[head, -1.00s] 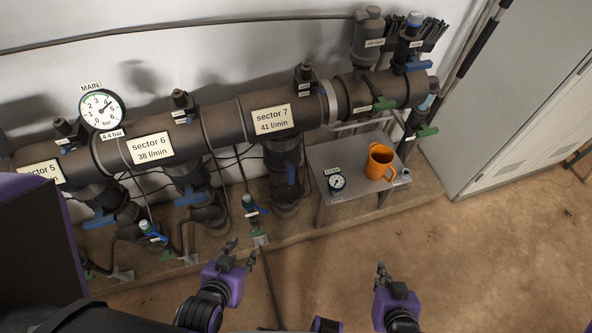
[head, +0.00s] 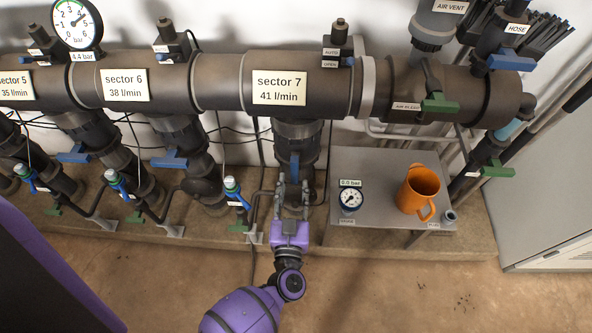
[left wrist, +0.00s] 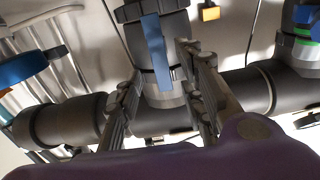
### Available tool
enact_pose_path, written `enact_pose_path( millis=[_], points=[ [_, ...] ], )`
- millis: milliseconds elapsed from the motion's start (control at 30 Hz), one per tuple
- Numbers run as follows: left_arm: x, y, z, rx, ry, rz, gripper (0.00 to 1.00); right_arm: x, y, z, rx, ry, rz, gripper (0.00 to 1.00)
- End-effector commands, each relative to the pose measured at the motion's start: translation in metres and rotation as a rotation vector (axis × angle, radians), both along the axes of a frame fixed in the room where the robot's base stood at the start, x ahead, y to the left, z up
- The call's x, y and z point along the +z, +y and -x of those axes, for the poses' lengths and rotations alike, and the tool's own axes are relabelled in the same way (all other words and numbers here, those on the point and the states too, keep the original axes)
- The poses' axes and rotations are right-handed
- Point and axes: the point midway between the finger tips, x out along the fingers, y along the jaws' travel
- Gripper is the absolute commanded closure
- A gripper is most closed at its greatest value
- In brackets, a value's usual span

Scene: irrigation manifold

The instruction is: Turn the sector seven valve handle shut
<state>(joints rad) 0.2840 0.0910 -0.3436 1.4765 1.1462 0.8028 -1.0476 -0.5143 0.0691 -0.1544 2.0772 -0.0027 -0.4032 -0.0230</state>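The sector seven valve (head: 297,135) hangs below the main pipe under the "sector 7 41 l/min" label (head: 279,86). Its blue handle (head: 294,168) points down, in line with its pipe. In the left wrist view the blue handle (left wrist: 156,50) stands upright at top centre. My left gripper (head: 292,184) is at the handle's lower end, fingers pointing up at the valve. In the left wrist view my left gripper (left wrist: 161,62) is open, one finger each side of the handle; I see gaps and cannot tell any contact. My right gripper is not in view.
Sector 6's blue handle (head: 170,160) and sector 5's (head: 73,154) lie crosswise to their pipes. A small blue-topped valve (head: 235,190) stands left of my gripper. At right, a grey stand (head: 378,165) holds an orange mug (head: 419,189) and a small gauge (head: 350,199).

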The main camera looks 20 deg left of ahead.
Motion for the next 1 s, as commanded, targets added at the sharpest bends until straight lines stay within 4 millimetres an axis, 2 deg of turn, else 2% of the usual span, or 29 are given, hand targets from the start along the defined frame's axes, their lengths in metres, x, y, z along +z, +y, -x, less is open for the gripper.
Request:
enact_pose_path(
  millis=[200, 400, 767, 1000],
  points=[
    [0.003, 0.010, -0.036, -0.003, -0.005, 0.000, 0.64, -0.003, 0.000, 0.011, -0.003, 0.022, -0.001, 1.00],
    [0.002, 0.016, -0.058, -0.004, -0.002, -0.001, 0.64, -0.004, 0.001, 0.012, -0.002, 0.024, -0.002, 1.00],
    [0.002, 0.018, -0.063, -0.003, -0.001, 0.001, 0.64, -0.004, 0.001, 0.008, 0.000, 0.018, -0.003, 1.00],
    [0.002, 0.018, -0.063, -0.003, -0.001, 0.001, 0.96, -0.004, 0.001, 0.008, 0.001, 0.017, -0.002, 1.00]
  ],
)
